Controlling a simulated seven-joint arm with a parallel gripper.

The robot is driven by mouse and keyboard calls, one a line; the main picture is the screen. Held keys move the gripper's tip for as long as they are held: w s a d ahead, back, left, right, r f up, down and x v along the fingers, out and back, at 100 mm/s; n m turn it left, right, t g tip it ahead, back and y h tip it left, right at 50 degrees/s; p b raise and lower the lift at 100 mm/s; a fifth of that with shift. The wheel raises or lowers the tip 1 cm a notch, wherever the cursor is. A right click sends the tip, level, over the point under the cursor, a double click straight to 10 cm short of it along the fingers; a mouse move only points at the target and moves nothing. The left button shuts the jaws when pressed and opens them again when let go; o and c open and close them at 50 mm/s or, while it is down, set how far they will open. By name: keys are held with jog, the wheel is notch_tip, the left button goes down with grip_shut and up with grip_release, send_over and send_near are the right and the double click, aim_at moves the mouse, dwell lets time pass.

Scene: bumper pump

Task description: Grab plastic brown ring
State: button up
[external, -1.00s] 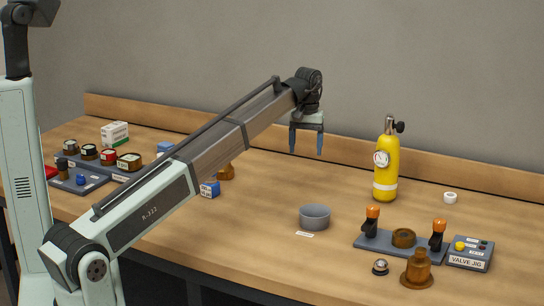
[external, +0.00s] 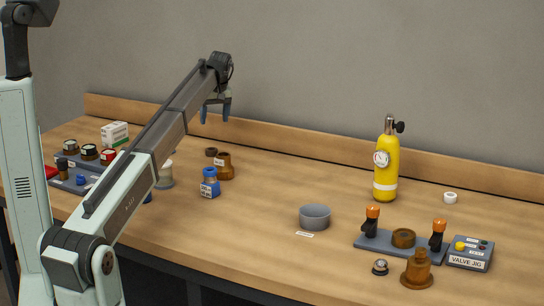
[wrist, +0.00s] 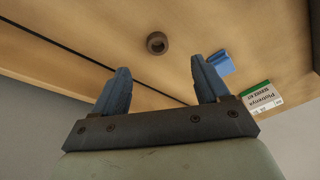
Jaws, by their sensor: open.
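A small dark brown ring (external: 211,152) lies on the wooden bench, just behind a brown bottle-shaped part (external: 225,166). In the wrist view the ring (wrist: 157,43) is beyond the fingertips, roughly centred between them, with its hole visible. My gripper (external: 215,116) is open and empty, raised above the back of the bench, apart from the ring. Its two blue fingers also show in the wrist view (wrist: 160,72). Another brown ring (external: 403,238) sits on the grey valve jig plate at the right. Material cannot be told by sight.
A grey bowl (external: 315,216) and yellow cylinder (external: 386,165) stand farther right. A white-green box (external: 115,134) and racks of jars are at left. A low wooden ledge runs along the back.

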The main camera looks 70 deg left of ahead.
aim_at(212, 152)
jog(key=shift+n+y, duration=0.3)
jog(key=shift+n, duration=0.2)
jog(key=x, duration=0.9)
jog(key=a+x, duration=0.1)
jog(key=x, duration=0.3)
jog(key=shift+w+a+f, duration=0.2)
jog(key=shift+w+f, duration=0.05)
jog(key=shift+w, duration=0.05)
jog(key=c, duration=1.1)
